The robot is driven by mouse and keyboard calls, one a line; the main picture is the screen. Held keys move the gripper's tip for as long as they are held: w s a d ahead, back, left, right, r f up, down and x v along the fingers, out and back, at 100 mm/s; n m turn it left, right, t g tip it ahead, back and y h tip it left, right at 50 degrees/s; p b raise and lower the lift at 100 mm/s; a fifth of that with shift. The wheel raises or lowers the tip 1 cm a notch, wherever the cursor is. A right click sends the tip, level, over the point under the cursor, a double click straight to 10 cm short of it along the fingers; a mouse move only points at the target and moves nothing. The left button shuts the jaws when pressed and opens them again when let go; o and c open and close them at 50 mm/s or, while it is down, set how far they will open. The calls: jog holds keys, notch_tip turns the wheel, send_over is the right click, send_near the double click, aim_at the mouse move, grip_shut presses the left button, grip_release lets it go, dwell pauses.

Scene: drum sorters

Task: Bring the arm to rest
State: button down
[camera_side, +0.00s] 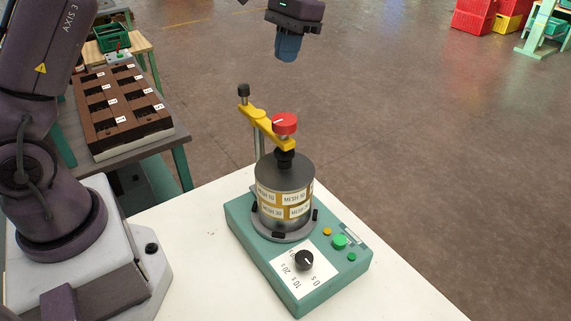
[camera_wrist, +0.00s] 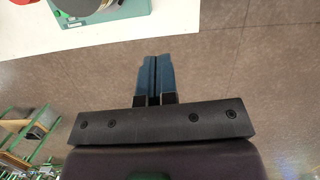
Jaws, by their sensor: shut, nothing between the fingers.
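My gripper (camera_side: 288,47) hangs in the air at the top of the side view, above and beyond the drum sorter. Its blue fingers are shut with nothing between them, as the wrist view (camera_wrist: 154,78) shows. The drum sorter is a stack of mesh-labelled drums (camera_side: 284,196) on a green base (camera_side: 247,232). A yellow clamp arm (camera_side: 267,128) with a red knob (camera_side: 285,124) reaches over the stack. The gripper touches none of these. Part of the green base (camera_wrist: 124,10) shows at the top left of the wrist view.
The sorter stands on a white table (camera_side: 180,222). The base carries a black dial (camera_side: 304,260) and a green button (camera_side: 339,241). A brown slotted tray (camera_side: 121,133) lies on a side table at left. Red crates (camera_side: 474,13) stand far right. Open floor surrounds the gripper.

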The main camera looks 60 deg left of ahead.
jog(key=s+d+r+t, duration=0.2)
jog(key=s+t, duration=0.2)
jog(key=s, duration=0.8)
jog(key=s+d+r+t, duration=0.2)
jog(key=s+t, duration=0.2)
jog(key=s, duration=0.8)
jog(key=shift+d+r+m, duration=0.3)
jog(key=shift+r, duration=0.05)
